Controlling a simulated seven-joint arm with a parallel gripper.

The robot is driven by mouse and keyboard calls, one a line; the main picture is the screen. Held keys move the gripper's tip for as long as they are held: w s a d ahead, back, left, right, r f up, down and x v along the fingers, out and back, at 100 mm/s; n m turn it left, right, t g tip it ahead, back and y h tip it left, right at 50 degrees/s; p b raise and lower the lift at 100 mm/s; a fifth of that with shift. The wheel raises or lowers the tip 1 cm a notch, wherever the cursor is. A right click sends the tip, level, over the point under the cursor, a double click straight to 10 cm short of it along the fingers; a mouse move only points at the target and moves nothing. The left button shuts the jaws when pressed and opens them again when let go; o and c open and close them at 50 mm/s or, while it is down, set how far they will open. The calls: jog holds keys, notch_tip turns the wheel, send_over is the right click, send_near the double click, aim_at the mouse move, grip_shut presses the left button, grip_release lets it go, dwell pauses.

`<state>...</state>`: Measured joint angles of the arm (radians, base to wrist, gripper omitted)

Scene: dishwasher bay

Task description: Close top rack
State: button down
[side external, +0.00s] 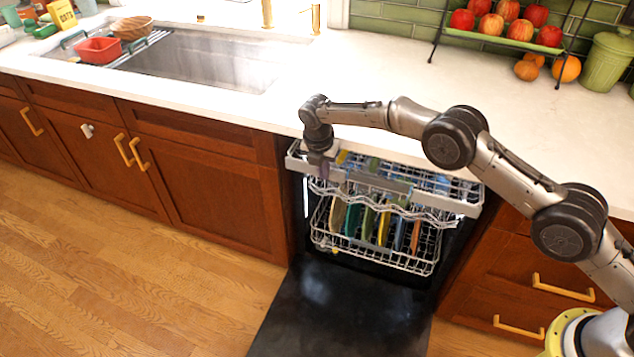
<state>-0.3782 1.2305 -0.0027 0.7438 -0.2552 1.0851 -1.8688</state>
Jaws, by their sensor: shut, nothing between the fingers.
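The dishwasher's top rack (430,215) is a narrow rack with a pale front rail and wire tines, partly out from under the counter, with several items in it. My gripper (322,172) points down at the left end of the top rack, by its front rail. Its fingers are small and dark here, and the gripper is shut and empty. Whether it touches the rail I cannot tell. My wrist hides part of the rack's left side.
A lower rack (425,265) holding several coloured plates sits below the top rack. The black dishwasher door (340,315) lies open toward the floor. Wooden cabinets (215,175) flank the bay. The white counter (385,75) lies above, with a sink (205,60) at left.

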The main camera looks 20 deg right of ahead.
jog(key=shift+w+d, duration=0.35)
jog(key=shift+w, duration=0.05)
jog(key=shift+s, duration=0.1)
jog(key=s+a+r, duration=0.2)
jog(key=r, duration=0.3)
jog(key=s+a+r, duration=0.2)
jog(key=r, duration=0.2)
jog(key=shift+s+a+r, duration=0.25)
jog(key=shift+r, duration=0.1)
